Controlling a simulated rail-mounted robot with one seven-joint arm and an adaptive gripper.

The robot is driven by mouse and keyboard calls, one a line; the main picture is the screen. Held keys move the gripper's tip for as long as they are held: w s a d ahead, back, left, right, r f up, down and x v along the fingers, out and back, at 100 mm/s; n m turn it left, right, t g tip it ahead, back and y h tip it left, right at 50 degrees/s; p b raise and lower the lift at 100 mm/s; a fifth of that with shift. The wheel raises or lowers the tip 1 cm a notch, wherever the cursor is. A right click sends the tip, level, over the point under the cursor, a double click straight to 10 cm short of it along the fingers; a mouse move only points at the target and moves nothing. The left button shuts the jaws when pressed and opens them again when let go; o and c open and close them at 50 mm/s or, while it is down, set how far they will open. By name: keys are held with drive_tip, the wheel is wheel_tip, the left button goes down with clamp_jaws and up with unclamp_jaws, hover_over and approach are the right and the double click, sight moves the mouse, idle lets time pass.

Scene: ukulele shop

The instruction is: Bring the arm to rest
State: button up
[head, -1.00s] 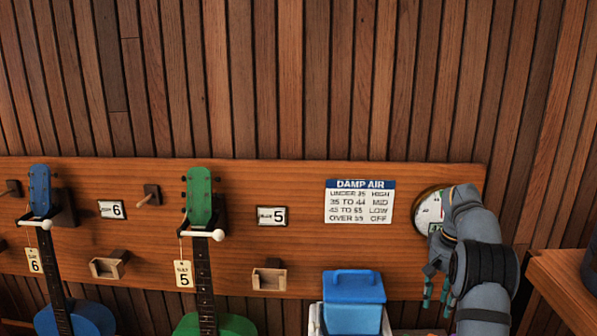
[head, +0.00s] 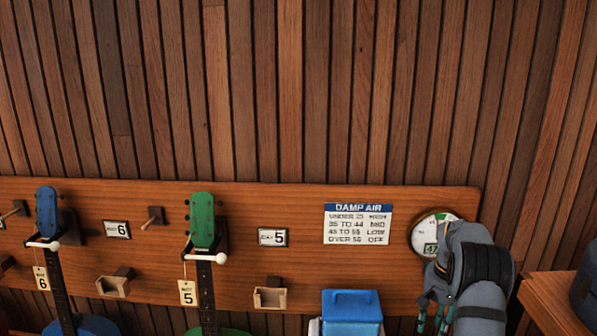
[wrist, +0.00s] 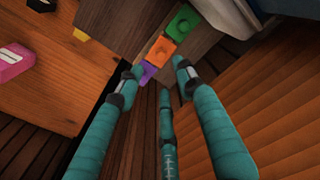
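My gripper (head: 435,314) is at the lower right of the head view, partly cut off by the bottom edge, with its teal fingers pointing down. My grey arm in front of the wall board covers part of the round dial (head: 432,236). In the wrist view my gripper (wrist: 158,78) has its three teal fingers spread apart, with nothing held between them. Beyond the fingertips are a green block (wrist: 187,25), an orange block (wrist: 160,53) and a purple block (wrist: 148,72) in a row, apart from the fingers as far as I can tell.
The wall board (head: 330,275) holds a blue ukulele (head: 46,212), a green ukulele (head: 201,222) and a damp air sign (head: 358,224). A blue-lidded box (head: 352,306) stands left of my gripper. A wooden shelf (head: 548,298) is close on the right. A pink item (wrist: 14,58) lies on wood.

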drive_tip(key=s+b, duration=0.6)
drive_tip(key=s, duration=0.4)
drive_tip(key=shift+a, duration=0.25)
drive_tip(key=shift+s+f, duration=0.1)
drive_tip(key=shift+f, duration=0.05)
